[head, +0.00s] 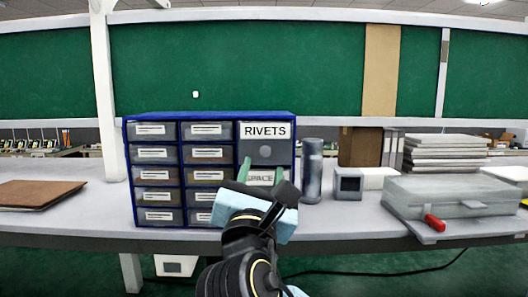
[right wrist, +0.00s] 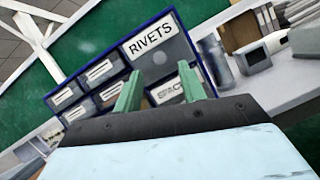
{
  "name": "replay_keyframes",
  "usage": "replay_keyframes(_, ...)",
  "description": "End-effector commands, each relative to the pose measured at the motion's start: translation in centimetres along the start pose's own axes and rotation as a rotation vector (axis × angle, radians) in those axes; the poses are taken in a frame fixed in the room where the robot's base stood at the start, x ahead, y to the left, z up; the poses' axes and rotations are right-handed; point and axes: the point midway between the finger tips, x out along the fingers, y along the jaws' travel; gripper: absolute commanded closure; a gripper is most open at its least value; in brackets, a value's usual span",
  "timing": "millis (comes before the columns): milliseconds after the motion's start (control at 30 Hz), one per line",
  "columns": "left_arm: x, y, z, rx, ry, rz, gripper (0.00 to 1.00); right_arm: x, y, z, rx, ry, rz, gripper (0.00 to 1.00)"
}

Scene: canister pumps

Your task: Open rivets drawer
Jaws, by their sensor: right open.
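The rivets drawer (head: 265,145) is the large grey drawer at the top right of a blue drawer cabinet (head: 211,115). It carries a white RIVETS label and a round knob, and it looks shut. It also shows in the right wrist view (right wrist: 155,55). My right gripper (head: 261,175) is in front of the cabinet, below the RIVETS drawer and before a drawer labelled SPACE-something. Its green fingers are apart with nothing between them, and in the right wrist view (right wrist: 160,90) they point at the cabinet. My left gripper is not in view.
A grey cylinder (head: 312,170) and a small dark box (head: 348,184) stand right of the cabinet. A grey case (head: 450,195) and a red-handled tool (head: 434,223) lie further right on the bench. A brown board (head: 38,193) lies at the left.

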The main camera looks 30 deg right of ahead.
Motion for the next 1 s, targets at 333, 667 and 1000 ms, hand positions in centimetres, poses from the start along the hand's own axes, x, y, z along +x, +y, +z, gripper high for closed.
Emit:
replay_keyframes(333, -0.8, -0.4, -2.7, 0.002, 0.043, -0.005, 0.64, 5.3, 0.0, 0.1, -0.001, -0.001, -0.001, 0.59)
replay_keyframes(667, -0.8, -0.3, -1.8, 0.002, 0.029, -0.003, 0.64, 5.9, 0.0, 0.0, 0.001, 0.000, 0.000, 0.59)
replay_keyframes(1000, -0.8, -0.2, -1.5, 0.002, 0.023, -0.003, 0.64, 5.8, 0.0, 0.0, 0.000, 0.001, 0.000, 0.96)
